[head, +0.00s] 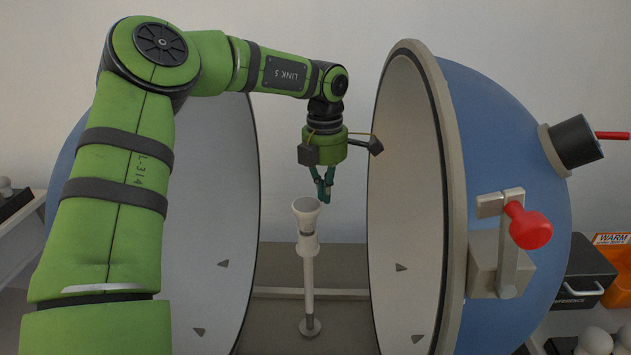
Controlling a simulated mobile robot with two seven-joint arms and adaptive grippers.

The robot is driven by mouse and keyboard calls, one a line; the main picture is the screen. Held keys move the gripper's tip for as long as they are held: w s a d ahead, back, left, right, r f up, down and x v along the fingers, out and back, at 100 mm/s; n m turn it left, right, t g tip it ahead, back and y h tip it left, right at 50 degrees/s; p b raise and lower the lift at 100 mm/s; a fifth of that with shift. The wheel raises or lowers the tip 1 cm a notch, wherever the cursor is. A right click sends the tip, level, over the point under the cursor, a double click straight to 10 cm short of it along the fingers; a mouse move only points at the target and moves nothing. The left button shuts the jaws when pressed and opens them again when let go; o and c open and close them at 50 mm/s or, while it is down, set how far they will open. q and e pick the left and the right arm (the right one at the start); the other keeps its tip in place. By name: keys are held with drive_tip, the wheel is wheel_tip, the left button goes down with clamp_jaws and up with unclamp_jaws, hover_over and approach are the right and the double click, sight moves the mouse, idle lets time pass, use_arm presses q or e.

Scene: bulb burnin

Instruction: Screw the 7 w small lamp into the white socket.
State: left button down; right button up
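The white socket (306,212) is a flared cup on top of a thin pale post between the two open halves of a blue sphere. Its mouth faces up, and no lamp is visible in it. My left gripper (325,199) points down just above and to the right of the socket's rim in the picture. Its teal fingers converge at the tips, and I see no lamp between them. I cannot make out whether it touches the socket. My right gripper is not in view. I cannot identify the 7 w small lamp in this view.
The left hemisphere (228,230) and right hemisphere (405,200) stand close on both sides of the post. A red-knobbed latch (530,226) sticks out at right. White bulbs (594,340), a dark case (580,285) and an orange bin (615,258) are at far right. More bulbs (6,187) are at far left.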

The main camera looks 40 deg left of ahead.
use_arm(q)
drive_tip(key=m, duration=0.2)
drive_tip(key=d+m, duration=0.1)
drive_tip(key=m, duration=0.2)
drive_tip(key=s+d+m, duration=0.1)
drive_tip(key=m, duration=0.1)
drive_tip(key=shift+s+f+p, duration=0.1)
drive_tip(key=shift+p, duration=0.25)
drive_tip(key=c, duration=1.6)
unclamp_jaws()
drive_tip(key=shift+c, duration=0.2)
